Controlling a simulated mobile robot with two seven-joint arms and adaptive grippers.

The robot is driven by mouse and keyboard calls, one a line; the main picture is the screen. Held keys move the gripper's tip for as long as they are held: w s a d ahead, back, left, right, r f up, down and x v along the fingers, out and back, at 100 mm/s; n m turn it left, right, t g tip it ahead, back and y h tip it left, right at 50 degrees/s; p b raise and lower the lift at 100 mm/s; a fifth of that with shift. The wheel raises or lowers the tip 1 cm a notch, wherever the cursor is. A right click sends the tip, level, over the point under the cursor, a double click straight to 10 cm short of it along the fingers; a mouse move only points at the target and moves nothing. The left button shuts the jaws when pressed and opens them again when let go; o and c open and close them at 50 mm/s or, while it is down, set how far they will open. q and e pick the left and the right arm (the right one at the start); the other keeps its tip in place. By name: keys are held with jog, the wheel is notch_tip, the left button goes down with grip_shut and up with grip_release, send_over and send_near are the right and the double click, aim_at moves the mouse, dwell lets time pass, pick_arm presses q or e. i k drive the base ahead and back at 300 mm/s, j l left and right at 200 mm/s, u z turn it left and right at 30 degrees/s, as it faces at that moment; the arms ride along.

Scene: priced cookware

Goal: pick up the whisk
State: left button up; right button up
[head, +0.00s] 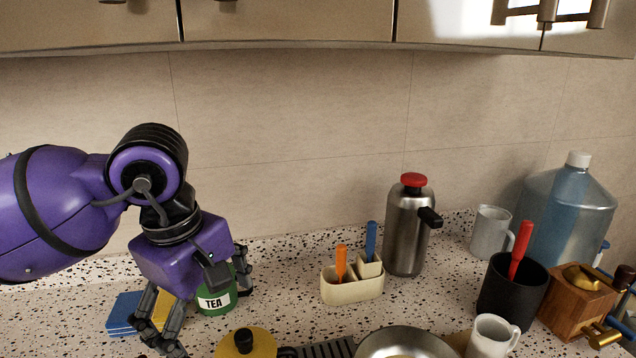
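No whisk head is visible, and I cannot tell which handle, if any, belongs to the whisk. A red handle (519,250) sticks up from a black cup (511,292) at the right, its lower end hidden inside. An orange handle (341,262) and a blue handle (371,241) stand in a cream divided holder (352,289) in the middle, their lower ends hidden too. My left gripper (208,312) is at the left, pointing down with its fingers spread, by a green tea tin (215,302). I cannot tell whether it touches the tin. My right gripper is not in view.
A steel flask (406,232) with a red top stands behind the holder. Mugs, a large water bottle (566,215) and a wooden grinder (577,300) crowd the right. A pan (405,343) and a yellow lid (262,343) are at the front. Cabinets hang above.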

aim_at(527, 225)
jog(key=k, duration=0.9)
